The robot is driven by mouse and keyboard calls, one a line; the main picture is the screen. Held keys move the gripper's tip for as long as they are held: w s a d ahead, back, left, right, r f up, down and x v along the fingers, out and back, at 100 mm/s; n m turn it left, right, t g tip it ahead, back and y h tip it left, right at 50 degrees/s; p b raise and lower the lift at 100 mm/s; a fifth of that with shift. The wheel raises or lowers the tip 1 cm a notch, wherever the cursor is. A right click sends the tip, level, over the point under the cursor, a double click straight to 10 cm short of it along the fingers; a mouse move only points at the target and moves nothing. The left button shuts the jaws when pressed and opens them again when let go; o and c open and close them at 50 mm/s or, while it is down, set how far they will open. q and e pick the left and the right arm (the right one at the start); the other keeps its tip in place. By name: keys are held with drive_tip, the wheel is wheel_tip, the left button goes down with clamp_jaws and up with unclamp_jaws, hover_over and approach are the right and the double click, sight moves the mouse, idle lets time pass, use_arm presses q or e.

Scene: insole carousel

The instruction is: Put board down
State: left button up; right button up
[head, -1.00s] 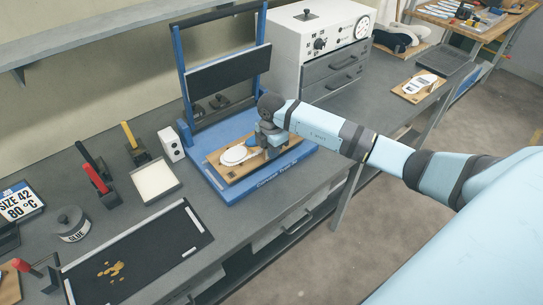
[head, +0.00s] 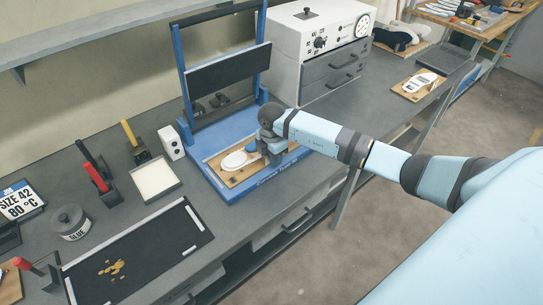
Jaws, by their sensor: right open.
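The wooden board (head: 233,180) lies on the base of the blue press (head: 223,192), with a white sole-shaped piece (head: 234,161) and a small blue part (head: 252,147) on it. My right gripper (head: 272,160) is over the right part of the board and points down. Its jaws are open; the fingertips are small and partly hidden, so I cannot tell whether they touch the board. My left gripper is not in view.
The press's upright frame with a black pad (head: 229,69) stands behind the board. A white oven (head: 318,36) stands to the right. A second board with a white piece (head: 418,85) lies farther right. A black mat (head: 140,251) lies at front left.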

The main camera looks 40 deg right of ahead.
wheel_tip(320, 180, up, 12)
drive_tip(key=shift+f+b, duration=0.1)
drive_tip(key=shift+b, duration=0.8)
drive_tip(key=s+a+f+n+y, duration=0.2)
drive_tip(key=a+y, duration=0.1)
drive_tip(key=a, duration=0.2)
drive_tip(key=s+a+f+n+y, duration=0.1)
drive_tip(key=s+a+f+y, duration=0.1)
drive_tip(key=a, duration=0.3)
drive_tip(key=s+a+r+m+t+y, duration=0.1)
drive_tip(key=s+a+r+t+y, duration=0.1)
drive_tip(key=s+a+t+y, duration=0.4)
drive_tip(key=s+a+r+t+y, duration=0.1)
drive_tip(key=s+a+r+y, duration=0.2)
drive_tip(key=a+y, duration=0.55)
drive_tip(key=s+d+f+m+t+h, duration=0.3)
drive_tip(key=d+f+m+t+h, duration=0.2)
drive_tip(key=f+m+t+h, duration=0.65)
drive_tip(key=s+d+f+m+g+h, duration=0.2)
drive_tip(key=s+f+m+g+h, duration=0.2)
drive_tip(key=s+f, duration=0.5)
drive_tip(key=s+m+g, duration=0.2)
drive_tip(key=g, duration=0.1)
drive_tip(key=shift+f+g+h, duration=0.35)
drive_tip(key=shift+f+h, duration=0.05)
